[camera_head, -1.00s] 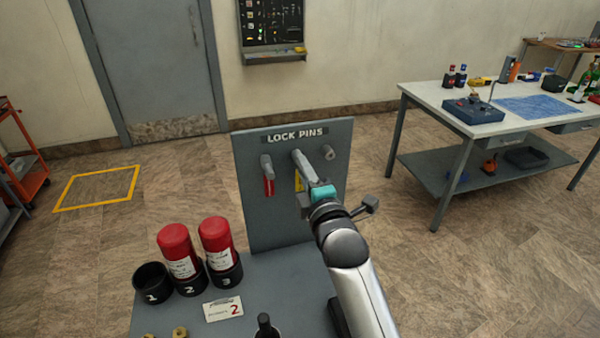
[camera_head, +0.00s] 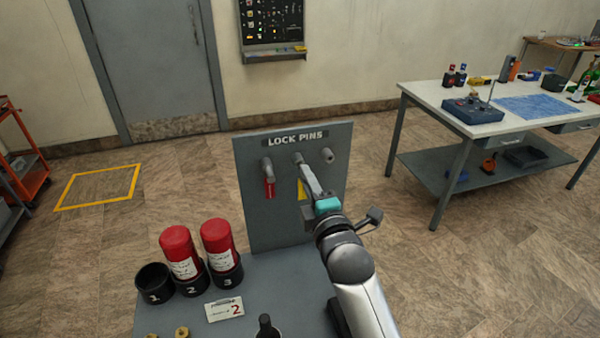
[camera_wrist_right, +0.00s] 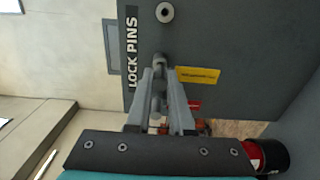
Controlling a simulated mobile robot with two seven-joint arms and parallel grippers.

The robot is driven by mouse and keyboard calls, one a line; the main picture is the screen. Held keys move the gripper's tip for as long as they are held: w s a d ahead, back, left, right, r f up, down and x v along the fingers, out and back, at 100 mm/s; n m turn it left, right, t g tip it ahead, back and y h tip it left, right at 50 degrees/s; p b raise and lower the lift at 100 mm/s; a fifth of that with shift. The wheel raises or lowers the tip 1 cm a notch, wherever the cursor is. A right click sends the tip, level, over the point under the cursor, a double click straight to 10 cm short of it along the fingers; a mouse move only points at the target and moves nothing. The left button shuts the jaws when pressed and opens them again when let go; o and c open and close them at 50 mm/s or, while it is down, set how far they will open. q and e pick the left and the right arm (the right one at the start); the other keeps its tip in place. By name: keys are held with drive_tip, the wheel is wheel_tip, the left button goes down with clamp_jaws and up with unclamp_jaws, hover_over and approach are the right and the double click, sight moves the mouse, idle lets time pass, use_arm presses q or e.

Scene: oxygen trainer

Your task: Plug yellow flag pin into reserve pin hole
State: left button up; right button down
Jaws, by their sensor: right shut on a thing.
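The grey upright panel (camera_head: 255,222) is labelled LOCK PINS and has three tube-like holes. The left hole holds a pin with a red flag (camera_head: 269,187). My right gripper (camera_head: 307,178) is shut on the yellow flag pin at the middle hole (camera_head: 298,158); its yellow flag (camera_head: 302,190) hangs beside the fingers and also shows in the right wrist view (camera_wrist_right: 198,75). I cannot tell whether the pin's tip is still inside the middle hole. The right hole (camera_head: 328,155) is empty and shows in the wrist view (camera_wrist_right: 165,12). My left gripper is not in view.
Two red cylinders (camera_head: 178,250) stand in black cups 2 and 3; cup 1 (camera_head: 154,283) is empty. A card (camera_head: 223,309) marked 2 lies before them. A white-topped workbench (camera_head: 430,98) stands at the right, apart from the panel. The space before the right hole is free.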

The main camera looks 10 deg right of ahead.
drive_tip(key=s+p, duration=0.2)
drive_tip(key=s, duration=0.2)
drive_tip(key=shift+s+d, duration=0.1)
idle(0.7)
drive_tip(key=shift+s, duration=0.1)
